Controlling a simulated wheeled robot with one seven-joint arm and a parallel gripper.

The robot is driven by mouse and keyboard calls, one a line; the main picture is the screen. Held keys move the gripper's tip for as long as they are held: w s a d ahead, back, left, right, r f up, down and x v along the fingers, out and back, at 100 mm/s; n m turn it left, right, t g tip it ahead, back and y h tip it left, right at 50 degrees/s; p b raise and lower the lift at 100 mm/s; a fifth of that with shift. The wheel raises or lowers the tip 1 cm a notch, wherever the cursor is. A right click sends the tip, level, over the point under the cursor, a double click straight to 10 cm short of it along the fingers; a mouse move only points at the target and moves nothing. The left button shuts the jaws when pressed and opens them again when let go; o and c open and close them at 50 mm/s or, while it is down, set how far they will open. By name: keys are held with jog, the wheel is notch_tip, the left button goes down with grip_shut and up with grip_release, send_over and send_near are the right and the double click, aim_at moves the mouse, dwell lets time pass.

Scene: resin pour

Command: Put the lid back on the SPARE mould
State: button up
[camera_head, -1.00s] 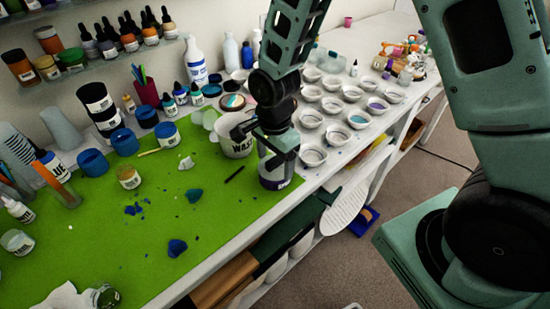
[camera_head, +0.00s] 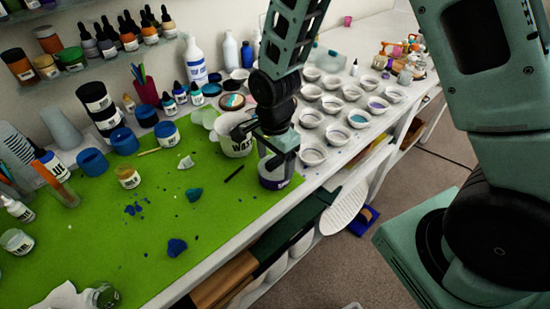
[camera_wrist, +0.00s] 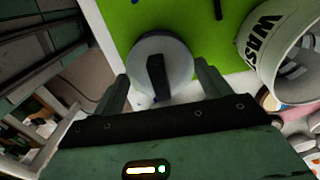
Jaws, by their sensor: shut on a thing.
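My gripper (camera_wrist: 162,86) is shut with its two fingers on either side of a round grey lid (camera_wrist: 178,50) with a dark bar across its top. In the head view my gripper (camera_head: 277,163) is at the right edge of the green mat, directly over a pale cup with a dark band (camera_head: 274,183). The jaws hide the lid there. I cannot tell whether the lid touches the cup, or read a SPARE label on it.
Several small white moulds (camera_head: 311,118) stand in rows behind. Blue lumps (camera_head: 177,247) lie on the green mat (camera_head: 110,225). The table's front edge is close.

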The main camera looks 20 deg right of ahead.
jog(key=o, duration=1)
jog(key=shift+r+p, duration=2.9)
jog(key=shift+r, duration=0.6)
grip_shut()
